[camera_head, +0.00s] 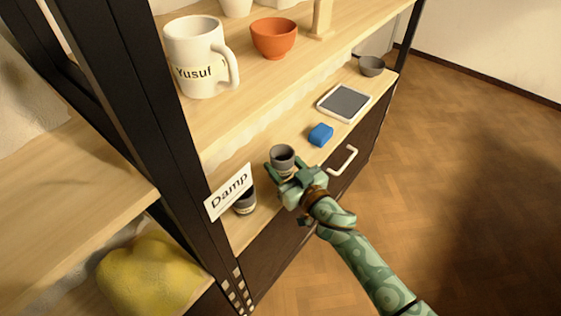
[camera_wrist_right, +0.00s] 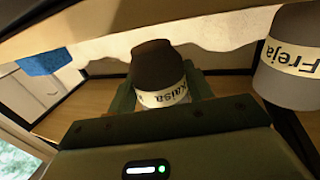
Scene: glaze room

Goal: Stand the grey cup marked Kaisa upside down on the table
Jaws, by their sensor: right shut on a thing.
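The grey cup marked Kaisa (camera_head: 283,155) is in my right gripper (camera_head: 287,172), at the front of the lower shelf board. Its dark open mouth faces up in the head view. In the right wrist view the cup (camera_wrist_right: 160,62) sits between the two fingers, its pale band reading Kaisa. My right gripper is shut on it. I cannot tell whether its base touches the board. No separate table shows. My left gripper is not in view.
A blue block (camera_head: 321,134), a white-framed grey tray (camera_head: 344,102) and a small grey bowl (camera_head: 371,66) lie farther along the board. The Yusuf mug (camera_head: 197,50) stands above.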

